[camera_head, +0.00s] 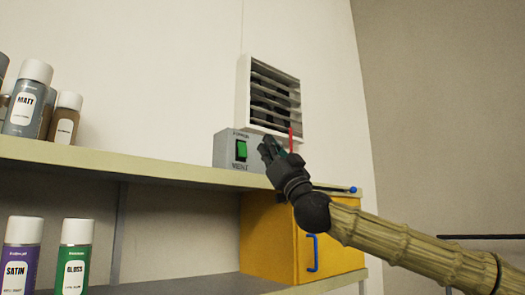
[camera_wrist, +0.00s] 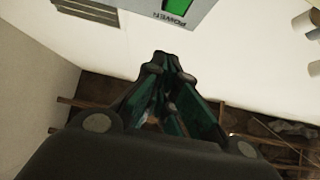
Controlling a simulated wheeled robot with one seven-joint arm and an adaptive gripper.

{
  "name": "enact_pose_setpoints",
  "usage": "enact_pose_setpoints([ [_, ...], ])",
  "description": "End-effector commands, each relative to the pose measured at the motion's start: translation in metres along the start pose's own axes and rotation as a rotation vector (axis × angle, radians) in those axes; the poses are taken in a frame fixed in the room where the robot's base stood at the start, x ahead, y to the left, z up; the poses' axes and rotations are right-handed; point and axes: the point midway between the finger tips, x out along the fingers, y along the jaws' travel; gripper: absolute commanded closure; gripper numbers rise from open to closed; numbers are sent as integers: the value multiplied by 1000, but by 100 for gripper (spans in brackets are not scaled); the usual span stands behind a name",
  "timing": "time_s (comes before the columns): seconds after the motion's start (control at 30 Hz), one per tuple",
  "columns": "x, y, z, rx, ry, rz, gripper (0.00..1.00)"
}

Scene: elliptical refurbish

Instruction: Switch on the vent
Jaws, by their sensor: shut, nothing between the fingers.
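A grey control box (camera_head: 222,152) labelled VENT sits on the upper shelf against the wall. It has a green rocker switch (camera_head: 241,150) on its front; its on or off position is too small to tell. The louvred vent (camera_head: 243,95) is on the wall just above the box. My gripper (camera_head: 267,146) is shut and empty, close to the right part of the box and right of the green switch. It hides part of the box. In the wrist view, the shut fingertips (camera_wrist: 168,63) point toward the box (camera_wrist: 150,12) at the top edge, with the green switch (camera_wrist: 178,5) partly cut off.
Spray cans (camera_head: 23,105) stand on the upper shelf (camera_head: 120,165) at the left, with more cans (camera_head: 74,262) below. A yellow cabinet (camera_head: 268,240) with a blue handle (camera_head: 313,253) sits under the upper shelf, beneath my gripper. A red strip (camera_head: 290,139) shows by the vent.

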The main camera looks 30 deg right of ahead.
Motion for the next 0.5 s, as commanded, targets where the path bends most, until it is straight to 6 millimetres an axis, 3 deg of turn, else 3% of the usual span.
enact_pose_setpoints([
  [0.2, -33, 0, -7, 1, 3, 0, 100],
  [0.5, -52, 0, -13, 1, 1, 0, 100],
])
